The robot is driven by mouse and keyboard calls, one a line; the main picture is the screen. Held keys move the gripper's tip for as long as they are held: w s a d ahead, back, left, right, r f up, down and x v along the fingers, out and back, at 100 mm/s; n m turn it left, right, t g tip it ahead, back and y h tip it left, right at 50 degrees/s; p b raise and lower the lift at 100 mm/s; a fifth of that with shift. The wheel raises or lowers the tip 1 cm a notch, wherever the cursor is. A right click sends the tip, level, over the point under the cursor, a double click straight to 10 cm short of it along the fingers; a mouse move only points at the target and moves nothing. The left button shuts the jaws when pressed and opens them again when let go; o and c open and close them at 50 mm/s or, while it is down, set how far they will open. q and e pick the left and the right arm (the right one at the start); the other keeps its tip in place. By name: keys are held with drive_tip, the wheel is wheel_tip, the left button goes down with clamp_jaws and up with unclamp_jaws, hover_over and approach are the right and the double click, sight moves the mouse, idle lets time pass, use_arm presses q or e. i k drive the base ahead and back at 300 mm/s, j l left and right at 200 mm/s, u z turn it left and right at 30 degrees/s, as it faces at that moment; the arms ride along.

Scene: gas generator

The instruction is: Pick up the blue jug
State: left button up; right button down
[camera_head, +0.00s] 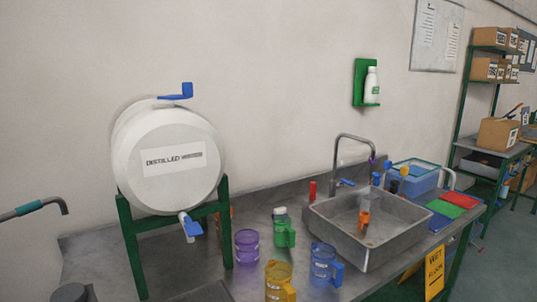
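The blue jug (322,264) stands upright on the steel counter (190,262), in front of the sink. It is see-through, and its handle points to the right. A yellow jug (278,282) stands close to its left and is cut off by the bottom edge. Neither of my grippers shows in the head view.
A white distilled water barrel (168,158) with a blue tap sits on a green stand (133,246) at the left. The steel sink (340,240) with a faucet (338,160) is right behind the blue jug. A blue bin (415,178) stands beyond it.

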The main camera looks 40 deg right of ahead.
sight(323, 263)
drive_tip(key=z, duration=1.75)
